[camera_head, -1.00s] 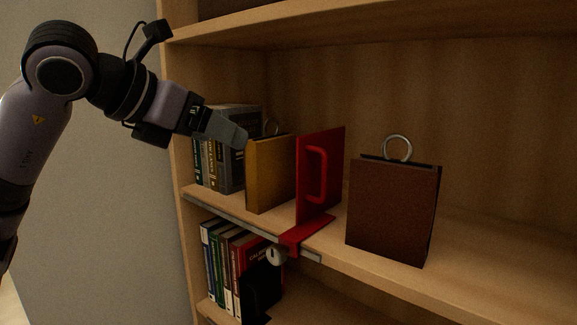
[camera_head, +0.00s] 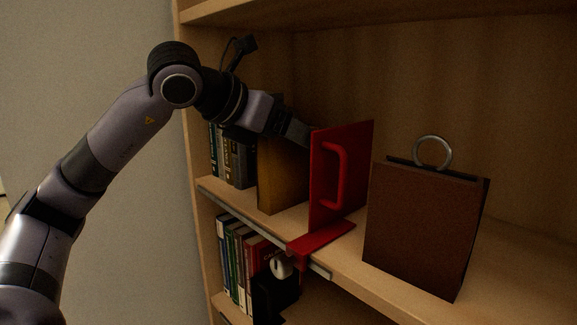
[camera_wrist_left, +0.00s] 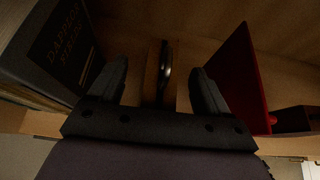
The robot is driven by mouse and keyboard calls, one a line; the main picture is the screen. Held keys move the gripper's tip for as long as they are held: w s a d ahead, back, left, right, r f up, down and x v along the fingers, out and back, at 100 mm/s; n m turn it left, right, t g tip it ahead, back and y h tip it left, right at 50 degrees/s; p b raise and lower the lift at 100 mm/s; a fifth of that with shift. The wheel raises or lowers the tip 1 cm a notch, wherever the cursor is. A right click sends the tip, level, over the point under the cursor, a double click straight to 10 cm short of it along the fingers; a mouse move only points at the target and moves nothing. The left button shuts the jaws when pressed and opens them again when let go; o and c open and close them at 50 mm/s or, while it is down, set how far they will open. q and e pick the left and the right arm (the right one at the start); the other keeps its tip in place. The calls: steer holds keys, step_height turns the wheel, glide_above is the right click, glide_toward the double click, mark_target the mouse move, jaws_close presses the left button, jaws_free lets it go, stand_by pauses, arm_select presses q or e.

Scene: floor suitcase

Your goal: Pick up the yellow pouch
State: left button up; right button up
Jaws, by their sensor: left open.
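The yellow pouch (camera_head: 283,180) stands upright on the middle shelf, between the books and a red bookend. My left gripper (camera_head: 300,132) is over its top and hides its ring handle in the head view. In the left wrist view the fingers of my left gripper (camera_wrist_left: 158,80) are open, one on each side of the pouch's narrow top (camera_wrist_left: 152,75) and its dark ring (camera_wrist_left: 165,68). Gaps show between the fingers and the ring. My right gripper is not in view.
The red bookend (camera_head: 340,175) stands close to the right of the pouch. Dark books (camera_head: 232,162) stand to its left; one grey book (camera_wrist_left: 62,45) is close beside a finger. A brown bag (camera_head: 425,225) with a ring stands further right. An upper shelf (camera_head: 350,12) is overhead.

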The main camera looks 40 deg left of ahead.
arm_select(q)
steer(key=shift+w+f, duration=0.15)
steer(key=shift+w, duration=0.2)
jaws_close()
